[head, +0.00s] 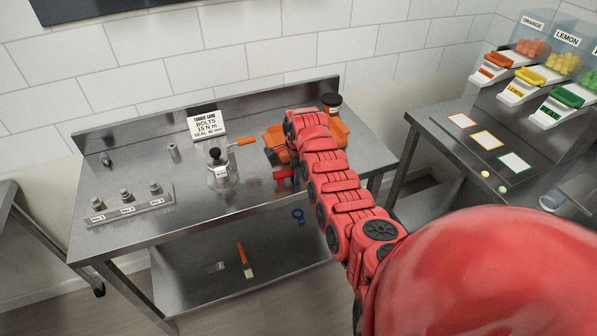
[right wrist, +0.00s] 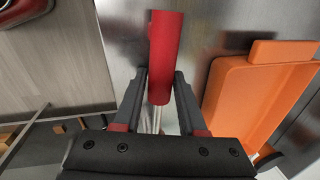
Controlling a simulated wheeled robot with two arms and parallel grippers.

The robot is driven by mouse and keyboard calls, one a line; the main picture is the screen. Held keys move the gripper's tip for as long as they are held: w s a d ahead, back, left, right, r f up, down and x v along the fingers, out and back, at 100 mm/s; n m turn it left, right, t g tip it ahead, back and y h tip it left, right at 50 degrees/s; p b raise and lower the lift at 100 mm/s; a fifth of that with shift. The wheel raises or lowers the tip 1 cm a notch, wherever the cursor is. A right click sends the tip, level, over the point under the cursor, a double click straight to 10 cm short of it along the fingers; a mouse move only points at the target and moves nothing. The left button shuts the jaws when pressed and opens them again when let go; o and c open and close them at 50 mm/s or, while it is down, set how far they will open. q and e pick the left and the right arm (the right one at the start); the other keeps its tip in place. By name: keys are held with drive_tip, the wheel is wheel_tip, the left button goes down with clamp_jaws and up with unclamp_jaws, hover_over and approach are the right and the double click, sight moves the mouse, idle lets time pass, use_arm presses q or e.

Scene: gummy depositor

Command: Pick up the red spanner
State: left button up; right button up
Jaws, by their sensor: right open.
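The red spanner (right wrist: 165,40) shows in the right wrist view as a red cylindrical handle, with a shiny metal strip below it that may be its shaft. In the head view a red piece (head: 284,175) on the steel table, beside my right arm, looks like the same handle. My right gripper (right wrist: 160,78) is open, with one finger on each side of the handle in the picture. I see no clear contact, and cannot tell the height gap. In the head view my red forearm hides most of this gripper. My left gripper is not in view.
An orange tray (right wrist: 244,98) lies close to the right of the gripper. On the steel table (head: 135,222) stand a glass jar (head: 219,172), a torque card (head: 207,126) and a bolt rack (head: 130,208). A second bench (head: 440,128) with dispensers is at right.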

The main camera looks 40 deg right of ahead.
clamp_jaws()
idle(1.3)
